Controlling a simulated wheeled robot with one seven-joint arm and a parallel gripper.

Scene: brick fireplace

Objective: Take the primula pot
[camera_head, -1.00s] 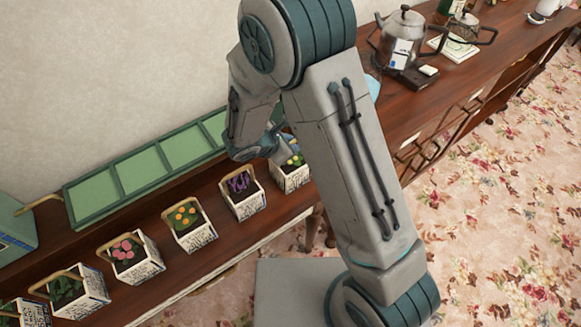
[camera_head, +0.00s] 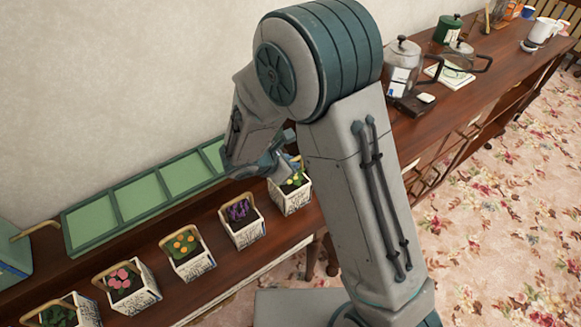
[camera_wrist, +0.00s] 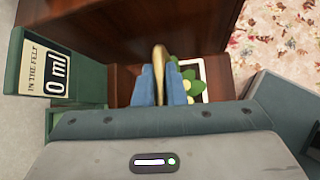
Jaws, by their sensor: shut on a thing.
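A square white pot with dark lettering and yellow flowers (camera_head: 292,197), which I take for the primula pot, is at the right end of a row of similar pots on the wooden sideboard. My gripper is over it in the head view, its fingers mostly hidden by my arm. In the wrist view my gripper (camera_wrist: 160,86) has its blue fingers closed on the pot's golden handle (camera_wrist: 160,60). A pale yellow flower with green leaves (camera_wrist: 187,80) and part of the white rim show beside the fingers. I cannot tell whether the pot is clear of the wood.
Pots with purple (camera_head: 239,210), orange (camera_head: 183,244) and pink flowers (camera_head: 123,279) stand to the left. A green sectioned tray (camera_head: 140,192) lies behind them by the wall. A metal pot (camera_head: 402,70) stands farther right. A green box labelled "0 ml" (camera_wrist: 58,75) shows in the wrist view.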

